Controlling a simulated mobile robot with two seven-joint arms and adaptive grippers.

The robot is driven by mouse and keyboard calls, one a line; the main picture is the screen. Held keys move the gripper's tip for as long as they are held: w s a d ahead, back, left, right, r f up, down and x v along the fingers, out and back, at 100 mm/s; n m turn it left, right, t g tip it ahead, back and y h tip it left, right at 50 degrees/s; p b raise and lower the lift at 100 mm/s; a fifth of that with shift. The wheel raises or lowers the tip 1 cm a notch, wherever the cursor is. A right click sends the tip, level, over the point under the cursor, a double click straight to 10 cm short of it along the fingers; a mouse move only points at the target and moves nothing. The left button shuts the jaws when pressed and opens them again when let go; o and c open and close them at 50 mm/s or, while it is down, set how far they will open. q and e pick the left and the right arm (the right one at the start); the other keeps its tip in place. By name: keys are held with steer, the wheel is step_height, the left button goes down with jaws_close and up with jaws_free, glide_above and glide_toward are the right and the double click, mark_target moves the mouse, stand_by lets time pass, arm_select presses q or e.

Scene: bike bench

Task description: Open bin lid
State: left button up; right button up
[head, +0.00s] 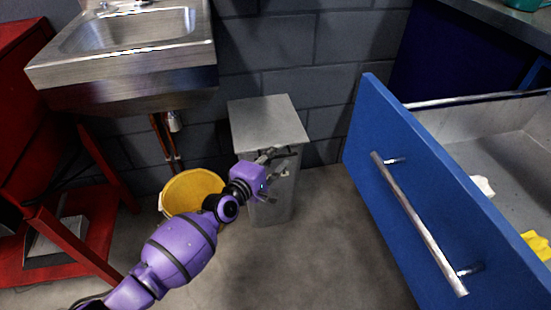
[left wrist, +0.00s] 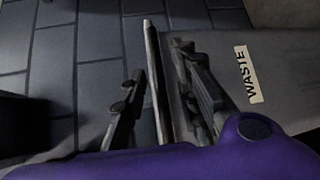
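The grey metal bin (head: 268,205) stands on the floor against the block wall, and its flat lid (head: 265,122) lies shut on top. My left gripper (head: 281,165) is at the front edge of the lid. In the left wrist view the bin front with a WASTE label (left wrist: 247,75) is on the right, and the lid (left wrist: 154,75) shows as a thin edge. My left gripper (left wrist: 165,100) is open there, with the lid edge between its fingers. A gap shows between the left finger and the lid; contact of the other finger is unclear. My right gripper is not in view.
A yellow bucket (head: 187,190) stands left of the bin, below a steel sink (head: 130,35). A blue drawer front (head: 430,205) with a bar handle sticks out on the right. A red frame (head: 75,245) is at the left. Floor in front of the bin is clear.

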arm_select(q)
steer(key=shift+w, duration=0.1)
jaws_close()
steer(key=shift+r, duration=0.1)
stand_by(0.3)
steer(key=w+a+r+n+g+p, duration=0.1)
steer(key=w+r+g+p, duration=0.1)
steer(key=r+p, duration=0.7)
steer(key=w+r+n+g+p, duration=0.2)
steer(key=w+r+p, duration=0.2)
steer(key=r+p, duration=0.5)
steer(key=shift+a+r+y, duration=0.2)
steer(key=shift+a+y, duration=0.1)
steer(key=shift+a, duration=0.1)
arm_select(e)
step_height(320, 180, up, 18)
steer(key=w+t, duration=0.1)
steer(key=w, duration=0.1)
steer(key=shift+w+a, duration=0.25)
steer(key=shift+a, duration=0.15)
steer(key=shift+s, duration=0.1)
